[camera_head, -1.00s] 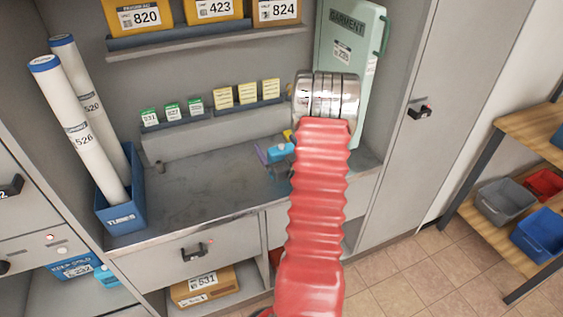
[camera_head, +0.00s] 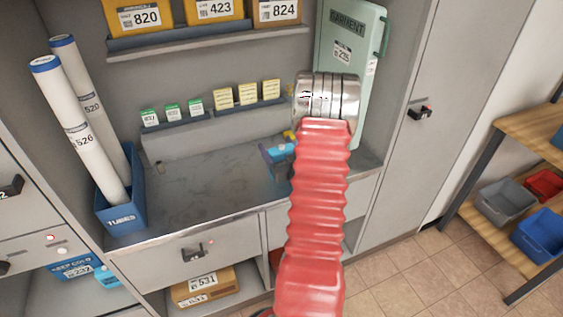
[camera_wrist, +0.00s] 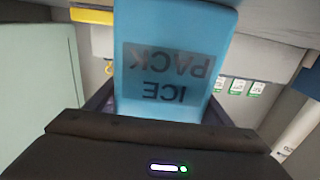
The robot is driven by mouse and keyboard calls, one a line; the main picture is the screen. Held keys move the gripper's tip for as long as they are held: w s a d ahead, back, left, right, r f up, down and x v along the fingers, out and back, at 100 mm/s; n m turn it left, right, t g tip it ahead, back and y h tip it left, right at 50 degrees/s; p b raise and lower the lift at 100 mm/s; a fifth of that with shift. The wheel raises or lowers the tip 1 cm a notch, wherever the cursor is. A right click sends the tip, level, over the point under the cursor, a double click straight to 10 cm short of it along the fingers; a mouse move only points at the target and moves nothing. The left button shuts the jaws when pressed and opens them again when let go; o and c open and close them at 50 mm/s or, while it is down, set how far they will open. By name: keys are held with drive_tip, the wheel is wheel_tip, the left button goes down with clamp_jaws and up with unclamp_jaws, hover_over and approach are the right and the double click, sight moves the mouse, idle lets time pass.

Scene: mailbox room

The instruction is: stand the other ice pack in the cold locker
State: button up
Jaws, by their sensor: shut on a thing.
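My gripper (camera_wrist: 160,112) is shut on a light blue ice pack (camera_wrist: 175,30), whose "ICE PACK" lettering reads upside down in the wrist view. In the head view the held ice pack (camera_head: 281,152) shows just above the grey counter, left of my red arm; my arm hides much of the gripper. I cannot tell whether the pack touches the counter. The open cold locker (camera_head: 55,300) is the low compartment at bottom left. A blue "KEEP COLD" box (camera_head: 77,268) lies in it, with another light blue ice pack (camera_head: 108,277) beside the box.
A blue tubes bin (camera_head: 121,217) with two long tubes stands at the counter's left end. A green garment case (camera_head: 349,60) stands at the right. Small boxes line a ledge (camera_head: 215,116) behind. The counter's middle (camera_head: 190,195) is clear. A shelf with bins (camera_head: 505,202) is at far right.

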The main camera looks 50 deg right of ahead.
drive_tip(key=shift+r, duration=0.15)
wheel_tip(320, 180, up, 10)
idle(0.7)
idle(0.5)
